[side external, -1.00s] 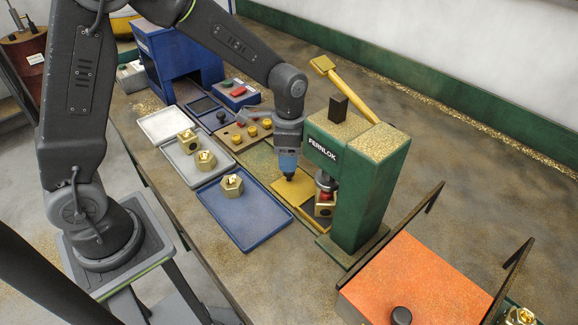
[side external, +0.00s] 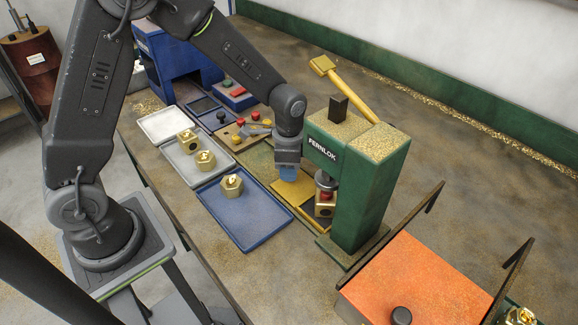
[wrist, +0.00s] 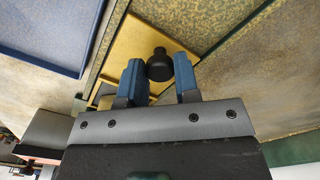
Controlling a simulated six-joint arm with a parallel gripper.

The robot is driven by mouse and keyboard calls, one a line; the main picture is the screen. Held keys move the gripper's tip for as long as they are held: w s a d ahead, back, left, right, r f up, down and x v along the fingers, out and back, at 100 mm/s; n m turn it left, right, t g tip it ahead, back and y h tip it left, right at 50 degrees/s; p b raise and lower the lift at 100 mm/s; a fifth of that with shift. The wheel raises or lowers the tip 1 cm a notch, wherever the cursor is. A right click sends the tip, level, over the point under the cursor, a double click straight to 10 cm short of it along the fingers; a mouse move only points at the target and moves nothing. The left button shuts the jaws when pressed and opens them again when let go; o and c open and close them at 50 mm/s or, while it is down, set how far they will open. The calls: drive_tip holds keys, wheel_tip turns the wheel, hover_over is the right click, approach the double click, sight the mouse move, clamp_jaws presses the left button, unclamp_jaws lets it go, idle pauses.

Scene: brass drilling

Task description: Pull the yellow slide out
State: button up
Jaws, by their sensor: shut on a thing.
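The yellow slide (side external: 296,191) lies flat at the foot of the green FERNLOK press. In the wrist view the slide (wrist: 190,28) carries a round black knob (wrist: 158,68). My gripper (wrist: 159,72) has its two blue fingers on either side of this knob and is shut on it. In the side view my gripper (side external: 287,174) is low over the near end of the slide, and the knob is hidden there.
The green press (side external: 365,185) stands close on the right. A blue tray (side external: 248,222) with a brass hex part (side external: 231,186) lies to the left. A grey tray (side external: 178,159) holds more brass parts. An orange-topped box (side external: 415,285) stands at front right.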

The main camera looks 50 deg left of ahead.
clamp_jaws()
drive_tip(key=a, duration=1.4)
drive_tip(key=shift+a, duration=0.3)
drive_tip(key=shift+o, duration=1.3)
unclamp_jaws()
drive_tip(key=o, duration=0.4)
drive_tip(key=shift+c, duration=0.2)
wheel_tip(320, 180, up, 14)
